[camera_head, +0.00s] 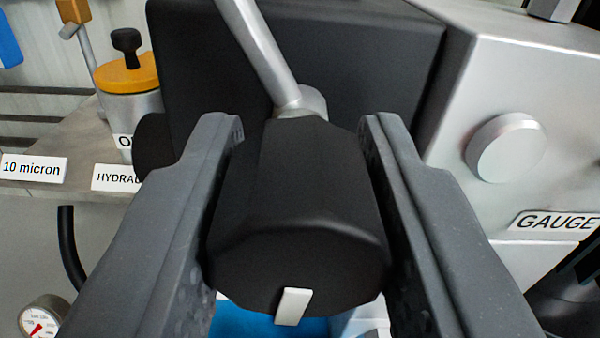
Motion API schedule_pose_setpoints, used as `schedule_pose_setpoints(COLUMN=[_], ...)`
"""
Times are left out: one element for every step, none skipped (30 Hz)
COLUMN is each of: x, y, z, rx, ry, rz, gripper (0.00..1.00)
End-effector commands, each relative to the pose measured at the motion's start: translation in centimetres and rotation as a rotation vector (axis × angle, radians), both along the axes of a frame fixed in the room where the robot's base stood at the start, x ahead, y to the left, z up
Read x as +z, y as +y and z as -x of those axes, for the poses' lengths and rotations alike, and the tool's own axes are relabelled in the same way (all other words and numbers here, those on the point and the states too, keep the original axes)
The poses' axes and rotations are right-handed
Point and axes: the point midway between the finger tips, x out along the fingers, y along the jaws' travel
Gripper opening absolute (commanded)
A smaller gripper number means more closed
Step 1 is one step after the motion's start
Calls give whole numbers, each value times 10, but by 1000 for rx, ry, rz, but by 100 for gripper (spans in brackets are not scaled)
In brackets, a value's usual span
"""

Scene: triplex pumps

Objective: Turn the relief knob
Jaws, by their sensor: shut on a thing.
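A black faceted knob (298,215) fills the middle of the camera view, with a small white marker (293,306) on its lower front edge. I take it for the relief knob, though no label for it shows. The two grey fingers of my gripper (300,185) stand on its left and right sides, and my gripper is shut on it. A silver rod (262,55) rises from behind the knob to the upper left. The knob's sides are partly hidden by the fingers.
A dark block (340,60) stands close behind. At right is a silver housing with a round button (505,147) and a "GAUGE" label (558,221). At left are an orange-lidded canister (128,72), a "10 micron" label (33,168) and a dial gauge (42,317).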

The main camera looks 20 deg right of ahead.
Motion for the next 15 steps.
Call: schedule_pose_setpoints(x=[6, 6, 6, 5, 5, 4, 4, 3, 3, 2, 2, 2, 2, 2, 2], y=[0, 0, 0, 0, 0, 0, 0, 0, 0, 0, 0, 0, 0, 0, 0], z=[-1, -1, -1, -1, -1, -1, -1, -1, -1, -1, -1, -1, -1, -1, -1], rx=[0, -1, -1, -1, -1, -1, -1, -1, -1, -1, -1, -1, -1, -1, -1], ry=[7, 13, 21, 26, 30, 36, 38, 40, 42, 43, 43, 43, 43, 43, 43], rz=[30, 47, 70, 83, 95, 107, 114, 119, 125, 127, 127, 127, 127, 126, 126], gripper=[8, 8, 8, 8, 8, 8, 8, 8, 8, 8, 8, 8, 8, 8, 8])
